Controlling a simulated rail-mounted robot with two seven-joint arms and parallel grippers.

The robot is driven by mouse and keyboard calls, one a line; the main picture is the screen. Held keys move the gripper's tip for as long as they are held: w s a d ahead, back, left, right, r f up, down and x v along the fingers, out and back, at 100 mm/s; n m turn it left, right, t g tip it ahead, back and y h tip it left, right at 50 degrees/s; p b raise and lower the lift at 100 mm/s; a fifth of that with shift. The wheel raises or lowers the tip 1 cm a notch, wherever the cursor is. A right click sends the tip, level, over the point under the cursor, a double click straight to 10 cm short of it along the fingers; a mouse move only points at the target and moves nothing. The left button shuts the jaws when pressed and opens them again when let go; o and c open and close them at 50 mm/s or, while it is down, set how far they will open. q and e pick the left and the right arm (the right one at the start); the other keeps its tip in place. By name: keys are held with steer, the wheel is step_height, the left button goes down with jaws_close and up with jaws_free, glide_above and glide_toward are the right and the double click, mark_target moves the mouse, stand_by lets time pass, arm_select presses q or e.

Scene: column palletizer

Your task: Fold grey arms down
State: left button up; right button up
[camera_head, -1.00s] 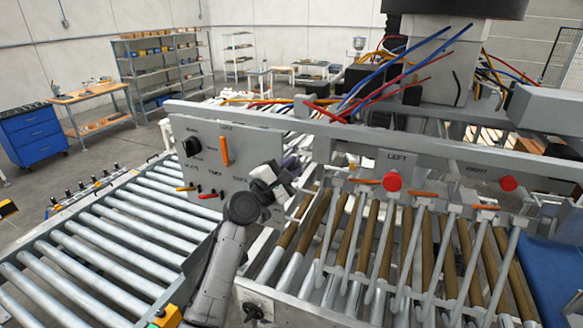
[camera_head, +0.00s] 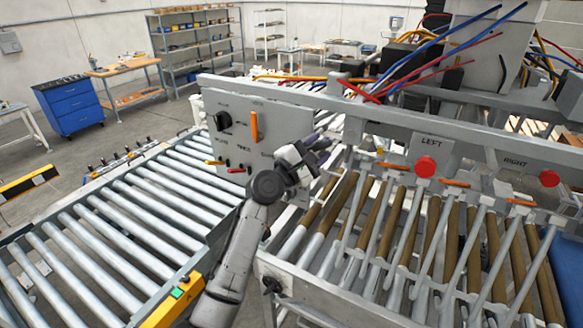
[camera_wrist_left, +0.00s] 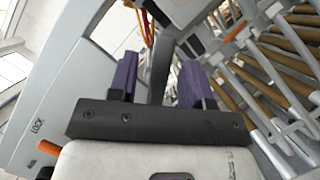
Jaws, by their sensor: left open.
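Several slanted grey arms (camera_head: 398,250) run from the grey crossbeam down over the brown rollers, with orange handles (camera_head: 455,183) at their upper ends. The arms also show at the right of the left wrist view (camera_wrist_left: 264,66). My left gripper (camera_head: 318,143) is in front of the crossbeam, between the switch panel and the leftmost grey arms. In the left wrist view its purple fingers (camera_wrist_left: 158,80) are apart, with nothing held between them. A grey bar shows behind the gap; I cannot tell its distance. My right gripper is not in view.
The switch panel (camera_head: 285,120) with an orange lever (camera_head: 254,127) stands left of the gripper. Red buttons marked LEFT (camera_head: 425,167) and RIGHT (camera_head: 549,178) sit on the crossbeam. A roller conveyor (camera_head: 120,215) lies at left. Coloured cables (camera_head: 440,55) hang above the beam.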

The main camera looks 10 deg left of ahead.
arm_select(q)
steer(key=b+v, duration=0.2)
steer(key=v, duration=1)
steer(key=shift+s+a+b, duration=0.2)
steer(key=shift+b, duration=0.1)
steer(key=shift+f, duration=0.15)
